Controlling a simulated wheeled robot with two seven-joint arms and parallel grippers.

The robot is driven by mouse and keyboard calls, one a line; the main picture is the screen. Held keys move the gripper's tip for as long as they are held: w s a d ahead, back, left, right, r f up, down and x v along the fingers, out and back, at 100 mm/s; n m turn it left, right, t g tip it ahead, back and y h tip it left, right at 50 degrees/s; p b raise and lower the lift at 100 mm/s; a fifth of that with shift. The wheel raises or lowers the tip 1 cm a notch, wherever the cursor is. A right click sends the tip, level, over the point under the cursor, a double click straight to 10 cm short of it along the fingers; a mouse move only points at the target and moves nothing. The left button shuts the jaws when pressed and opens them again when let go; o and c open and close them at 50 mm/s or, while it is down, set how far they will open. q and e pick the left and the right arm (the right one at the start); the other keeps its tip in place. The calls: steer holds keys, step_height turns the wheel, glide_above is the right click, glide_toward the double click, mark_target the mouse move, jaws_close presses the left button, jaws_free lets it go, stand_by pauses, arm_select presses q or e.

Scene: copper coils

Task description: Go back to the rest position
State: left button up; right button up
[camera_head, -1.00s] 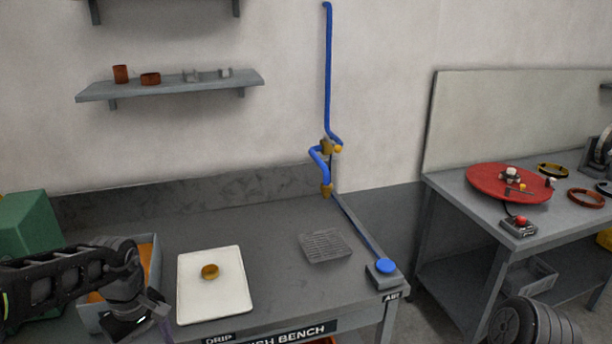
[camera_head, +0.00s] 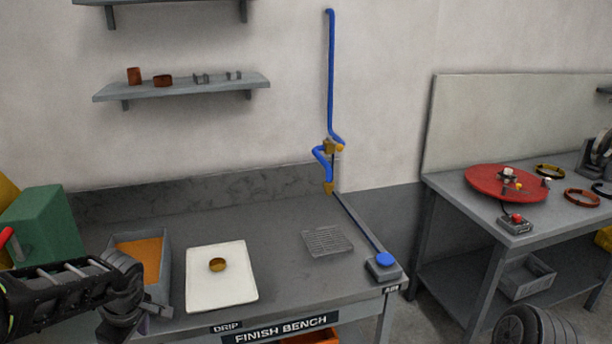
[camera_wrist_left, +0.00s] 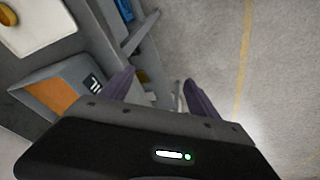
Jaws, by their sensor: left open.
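My left gripper shows in the left wrist view (camera_wrist_left: 158,95), with its two dark fingers apart and nothing between them. Beyond the fingers are the bench's front edge and the floor.
An orange-filled grey bin (camera_head: 166,262) stands close beside my left arm. A green box (camera_head: 45,225) is behind it. The finish bench (camera_head: 285,285) has a grate (camera_head: 328,241) and a blue button (camera_head: 385,259). A second table (camera_head: 560,215) holds a red disc (camera_head: 505,183).

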arm_select(q)
steer(key=w+a+f+t+y, duration=0.2)
steer(key=w+f+t, duration=0.15)
steer(key=f, duration=0.35)
steer(key=d+f+m+t+h, duration=0.1)
steer(key=d+f+m+h, duration=0.35)
steer(key=d+f, duration=0.75)
steer(key=s+d+f+m+g+h, duration=0.2)
steer(key=s+d+f+m, duration=0.2)
steer(key=s+d, duration=0.6)
steer(key=s+d+f+m+g+h, duration=0.2)
steer(key=s+d+f+m, duration=0.3)
steer(key=s+d+f, duration=0.3)
steer(key=s+d+g, duration=0.1)
steer(key=s+d, duration=0.2)
steer(key=s, duration=0.3)
steer(key=shift+s+d+g+b, duration=0.2)
steer(key=shift+g+b, duration=0.15)
steer(key=shift+b, duration=0.05)
steer(key=shift+m+h, duration=0.25)
